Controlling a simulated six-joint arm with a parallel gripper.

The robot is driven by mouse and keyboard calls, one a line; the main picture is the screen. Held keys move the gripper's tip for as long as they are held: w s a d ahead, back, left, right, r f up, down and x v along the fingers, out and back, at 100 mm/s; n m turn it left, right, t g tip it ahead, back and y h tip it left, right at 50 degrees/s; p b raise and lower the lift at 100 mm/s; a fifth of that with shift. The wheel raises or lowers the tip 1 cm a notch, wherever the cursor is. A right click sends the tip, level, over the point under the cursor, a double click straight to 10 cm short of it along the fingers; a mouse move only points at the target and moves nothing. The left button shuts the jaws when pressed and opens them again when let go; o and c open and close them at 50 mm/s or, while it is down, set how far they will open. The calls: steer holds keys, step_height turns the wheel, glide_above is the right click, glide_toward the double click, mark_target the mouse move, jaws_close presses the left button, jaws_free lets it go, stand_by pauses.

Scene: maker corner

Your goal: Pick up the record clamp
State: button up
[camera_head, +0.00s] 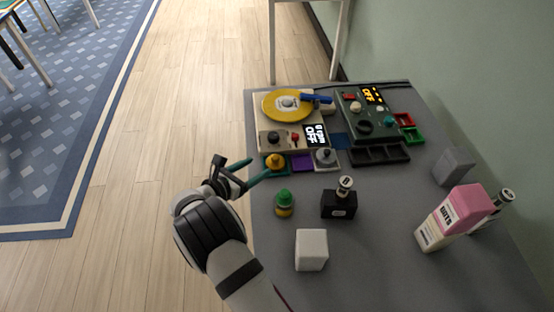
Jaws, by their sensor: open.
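A turntable (264,128) with a yellow record (275,110) stands at the back left of the grey table. A grey, round piece (288,102) sits at the record's centre. Another grey, knob-like piece (324,157) sits in front of the turntable, on the right of a row of small coloured pads. I cannot tell for sure which of these is the record clamp. My gripper (256,171) is open and empty at the table's left edge, with its teal fingers pointing right.
A green-capped bottle (284,203), a black box with a cylinder (339,205) and a white block (311,250) stand in front. A black divided tray (379,154) and a green device (364,110) are behind. A pink-and-white carton (455,217) and grey block (454,166) stand right.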

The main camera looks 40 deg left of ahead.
mark_target(273, 159)
steer(key=x, duration=0.6)
steer(key=shift+w+d, duration=0.35)
steer(key=shift+d, duration=0.05)
jaws_close()
